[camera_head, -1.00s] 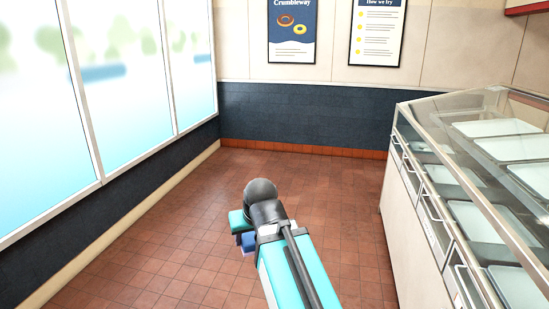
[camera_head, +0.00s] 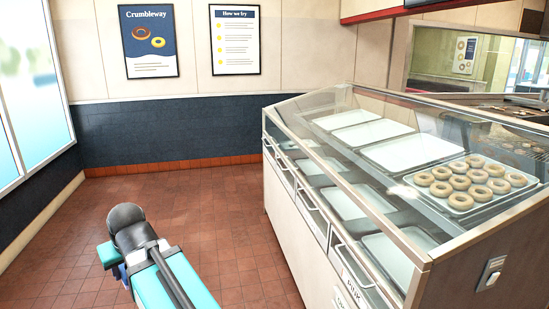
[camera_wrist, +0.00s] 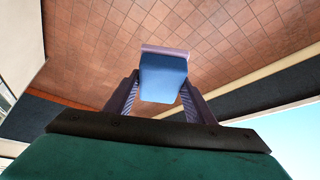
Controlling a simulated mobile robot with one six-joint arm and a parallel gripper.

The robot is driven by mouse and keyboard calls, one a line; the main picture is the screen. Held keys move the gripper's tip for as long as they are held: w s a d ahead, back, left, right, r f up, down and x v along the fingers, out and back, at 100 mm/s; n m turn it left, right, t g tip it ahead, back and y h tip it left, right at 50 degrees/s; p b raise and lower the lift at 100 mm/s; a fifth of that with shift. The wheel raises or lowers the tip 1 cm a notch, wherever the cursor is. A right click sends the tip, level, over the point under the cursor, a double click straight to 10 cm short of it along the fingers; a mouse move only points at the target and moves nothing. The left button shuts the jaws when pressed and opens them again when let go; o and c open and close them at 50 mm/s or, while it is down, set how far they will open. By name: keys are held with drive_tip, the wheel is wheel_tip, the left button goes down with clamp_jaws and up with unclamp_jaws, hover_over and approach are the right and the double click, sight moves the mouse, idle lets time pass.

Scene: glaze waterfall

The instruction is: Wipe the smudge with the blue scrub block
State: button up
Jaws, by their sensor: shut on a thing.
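My gripper (camera_wrist: 160,95) is shut on the blue scrub block (camera_wrist: 163,75) in the wrist view. The block is blue with a pale pinkish strip along its far edge, and it is held between the two fingers, clear of the tiled floor. In the head view my arm reaches forward at the lower left, and its teal gripper body (camera_head: 107,256) hides most of the block. I cannot make out a smudge in either view.
A glass display case (camera_head: 345,175) with empty white trays fills the right side. A tray of doughnuts (camera_head: 462,187) sits on it at the right. Red-brown tiled floor (camera_head: 215,220) is clear ahead. A window (camera_head: 40,90) is at the left, and two posters hang on the back wall.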

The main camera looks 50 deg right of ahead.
drive_tip(key=s+d+r+m+g+h+p, duration=0.1)
drive_tip(key=s+d+r+m+h, duration=0.15)
drive_tip(key=d, duration=1.15)
drive_tip(key=s+d+r+m+h+p, duration=0.15)
drive_tip(key=d+r+m, duration=0.25)
drive_tip(key=d, duration=1)
drive_tip(key=s+d+r+m+g+h+p, duration=0.1)
drive_tip(key=d+r+m+h+p, duration=0.15)
drive_tip(key=d, duration=1.15)
drive_tip(key=s+d+r+m+g+p, duration=0.1)
drive_tip(key=s+d+r+m+g, duration=0.1)
drive_tip(key=s+d, duration=0.8)
drive_tip(key=s+d+r+m+g+h+p, duration=0.1)
drive_tip(key=s+d+r+m, duration=0.3)
drive_tip(key=s+d, duration=0.6)
drive_tip(key=s+d+r+m+g+p, duration=0.1)
drive_tip(key=s+d+r+m+g, duration=0.2)
drive_tip(key=s+d, duration=0.7)
drive_tip(key=d+r+m, duration=0.1)
drive_tip(key=d, duration=0.2)
drive_tip(key=shift+s+d+g+h, duration=0.25)
drive_tip(key=shift+d+g+h, duration=0.05)
drive_tip(key=shift+h, duration=0.05)
drive_tip(key=shift+f, duration=0.1)
